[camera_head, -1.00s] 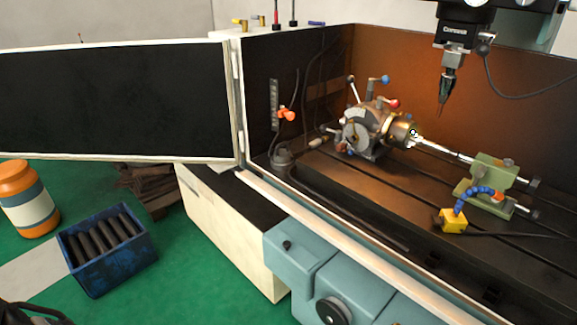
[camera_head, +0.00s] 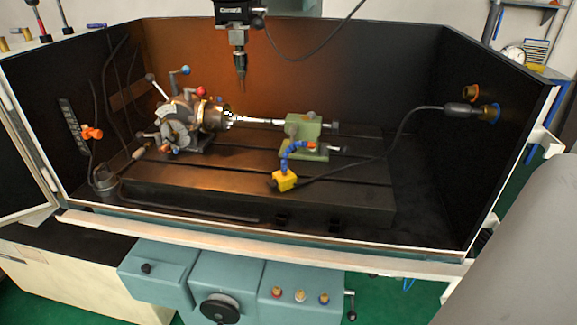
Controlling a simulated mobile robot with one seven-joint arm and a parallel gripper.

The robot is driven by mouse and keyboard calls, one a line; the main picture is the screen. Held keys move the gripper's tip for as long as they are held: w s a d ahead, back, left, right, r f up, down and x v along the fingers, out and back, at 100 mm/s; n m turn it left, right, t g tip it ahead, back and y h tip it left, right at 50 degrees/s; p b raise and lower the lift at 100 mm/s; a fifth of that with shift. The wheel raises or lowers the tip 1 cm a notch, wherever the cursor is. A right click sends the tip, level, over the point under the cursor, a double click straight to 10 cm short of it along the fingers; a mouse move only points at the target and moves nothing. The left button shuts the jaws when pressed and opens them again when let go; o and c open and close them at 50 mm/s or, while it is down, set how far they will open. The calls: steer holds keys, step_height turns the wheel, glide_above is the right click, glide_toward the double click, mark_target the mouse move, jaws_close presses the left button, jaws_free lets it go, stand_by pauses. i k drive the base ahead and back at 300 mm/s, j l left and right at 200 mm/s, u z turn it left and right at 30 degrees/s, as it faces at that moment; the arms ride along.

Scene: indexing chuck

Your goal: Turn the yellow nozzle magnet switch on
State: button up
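The yellow nozzle magnet (camera_head: 284,181) is a small yellow block on the dark slotted machine table, near its front edge. A blue segmented nozzle (camera_head: 288,158) rises from it and bends right to an orange tip. A black cable runs from the block to the right wall. The switch on the magnet is too small to make out, so its setting cannot be told. My gripper is not in view.
A green tailstock (camera_head: 303,134) stands just behind the magnet. The indexing chuck (camera_head: 182,120) with coloured knobs is to the left. A spindle head (camera_head: 238,30) hangs above. Dark enclosure walls surround the table, with a low front rim (camera_head: 270,240). The table's front right is mostly clear.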

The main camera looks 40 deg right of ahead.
mark_target(273, 183)
steer(key=i+z, duration=0.1)
steer(key=z, duration=0.25)
steer(key=i+z, duration=0.1)
steer(key=z, duration=0.25)
steer(key=j+z, duration=0.1)
steer(key=z, duration=0.25)
steer(key=i, duration=0.05)
